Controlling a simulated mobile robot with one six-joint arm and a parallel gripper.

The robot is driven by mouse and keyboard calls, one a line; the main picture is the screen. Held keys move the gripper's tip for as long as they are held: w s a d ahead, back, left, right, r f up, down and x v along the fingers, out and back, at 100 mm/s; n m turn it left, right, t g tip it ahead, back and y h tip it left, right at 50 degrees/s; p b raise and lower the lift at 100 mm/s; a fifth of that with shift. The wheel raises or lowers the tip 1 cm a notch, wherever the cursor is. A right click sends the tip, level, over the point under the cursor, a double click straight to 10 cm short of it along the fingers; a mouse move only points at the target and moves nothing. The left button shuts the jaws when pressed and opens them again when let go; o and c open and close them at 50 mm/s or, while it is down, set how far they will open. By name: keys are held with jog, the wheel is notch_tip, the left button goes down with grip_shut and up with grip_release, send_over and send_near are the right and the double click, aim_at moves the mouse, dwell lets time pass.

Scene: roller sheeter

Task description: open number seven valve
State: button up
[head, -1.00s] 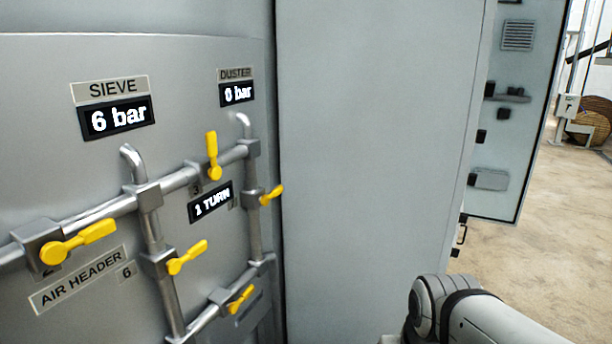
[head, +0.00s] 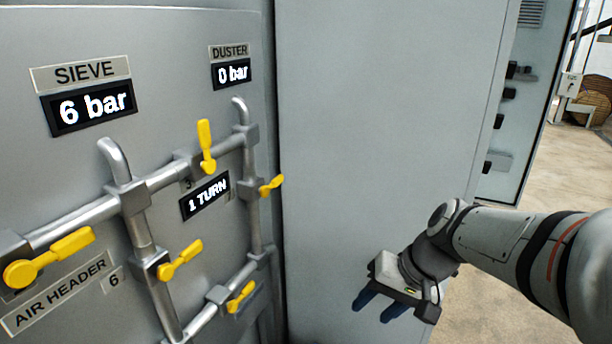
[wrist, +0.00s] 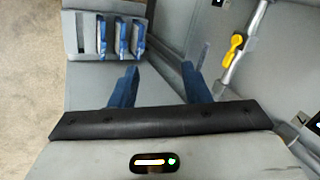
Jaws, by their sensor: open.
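The air header panel carries several yellow lever valves on grey pipes. The valve on the right upright pipe (head: 271,185), below the DUSTER display (head: 231,73), has its lever lying across the pipe; the small number plate beside it is too small to read surely, so I take it as number seven by position. The DUSTER display reads 0 bar. My gripper (head: 379,304) is open and empty, right of and below that valve, in front of the plain grey cabinet side. Its blue fingers (wrist: 158,84) stand apart in the wrist view, where a yellow lever (wrist: 236,46) shows beyond, upper right.
Other yellow levers sit close by: top (head: 206,146), middle (head: 180,260), lower right (head: 240,297) and far left (head: 48,257). The SIEVE display (head: 87,106) reads 6 bar. A grey cabinet side (head: 370,120) bounds the right; open floor (head: 555,170) lies beyond it.

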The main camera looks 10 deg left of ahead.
jog(key=w+a+r+m+y, duration=0.1)
jog(key=w+a+r+y, duration=0.15)
jog(key=w+a, duration=0.3)
jog(key=w+a+r+y, duration=0.2)
jog(key=w+a+y, duration=0.25)
jog(key=w, duration=0.25)
jog(key=m+t+y+p, duration=0.2)
jog(key=t+y, duration=0.2)
jog(key=y, duration=0.1)
send_near(281, 181)
jog(key=a, duration=0.3)
jog(key=shift+m+t, duration=0.3)
jog(key=x, duration=0.2)
jog(key=p+x, duration=0.1)
jog(key=x, duration=0.4)
jog(key=shift+w+p, duration=0.3)
jog(key=shift+w, duration=0.05)
jog(key=shift+w+a, duration=0.15)
jog(key=shift+a, duration=0.25)
jog(key=shift+c, duration=0.3)
grip_shut()
